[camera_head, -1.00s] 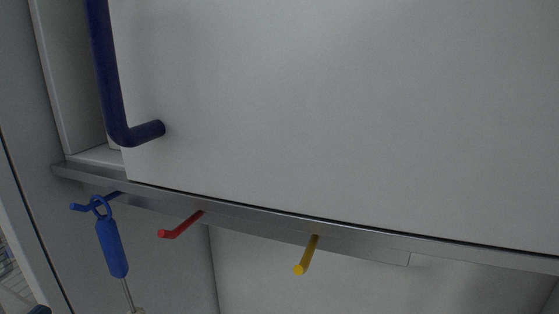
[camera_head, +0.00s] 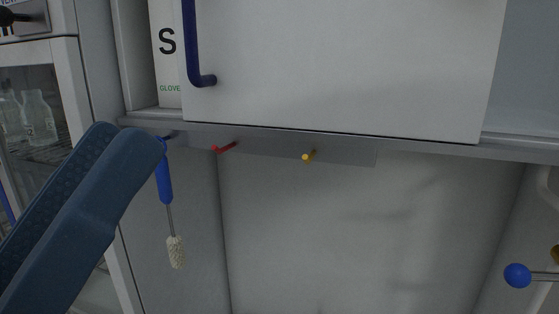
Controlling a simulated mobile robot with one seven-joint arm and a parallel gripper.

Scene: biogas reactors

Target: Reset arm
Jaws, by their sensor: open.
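My gripper (camera_head: 124,140) shows as dark blue-grey fingers rising from the lower left corner. It is open and nothing shows between the fingers. Its tips reach up in front of the left wall panel, and in the picture they overlap the top of the blue-handled brush (camera_head: 165,185). I cannot tell the depth between them. The brush hangs upright from the rail, with a pale bristle head at its lower end. Its blue hook is mostly hidden. The rest of my arm is out of view.
A sliding white cabinet door (camera_head: 340,60) with a dark blue handle (camera_head: 191,45) is above the rail (camera_head: 350,148). A red hook (camera_head: 225,147) and a yellow hook (camera_head: 308,155) are empty. A box marked S (camera_head: 168,75) stands left. A glass-fronted cabinet (camera_head: 35,120) holds bottles. A blue ball knob (camera_head: 517,275) is right.

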